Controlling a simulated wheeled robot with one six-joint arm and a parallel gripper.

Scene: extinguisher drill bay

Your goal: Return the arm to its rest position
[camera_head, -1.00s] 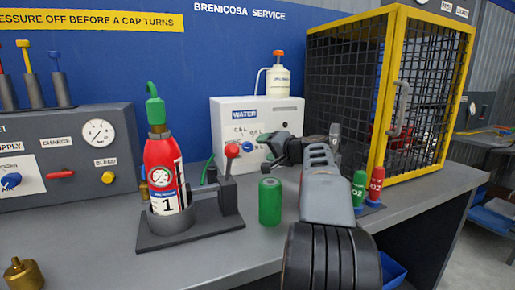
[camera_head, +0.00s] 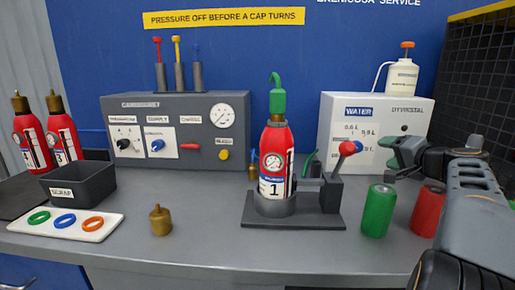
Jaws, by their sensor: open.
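My arm reaches in from the right edge, low over the bench. My gripper (camera_head: 390,163) is open, pointing left in front of the white water unit, with nothing seen between its jaws. It is partly seen side-on. A red extinguisher marked 1 (camera_head: 273,165) stands upright in a dark holder (camera_head: 293,221) at the centre, with a green fitting (camera_head: 277,97) on top. My gripper is to the right of it and apart from it.
A green cylinder (camera_head: 378,211) and a red cylinder (camera_head: 427,212) stand close to my arm. The water unit (camera_head: 343,112) is behind. A brass cap (camera_head: 160,219), white ring tray (camera_head: 67,226), scrap bin (camera_head: 78,182) and two more extinguishers (camera_head: 62,127) are left. The bench front between is clear.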

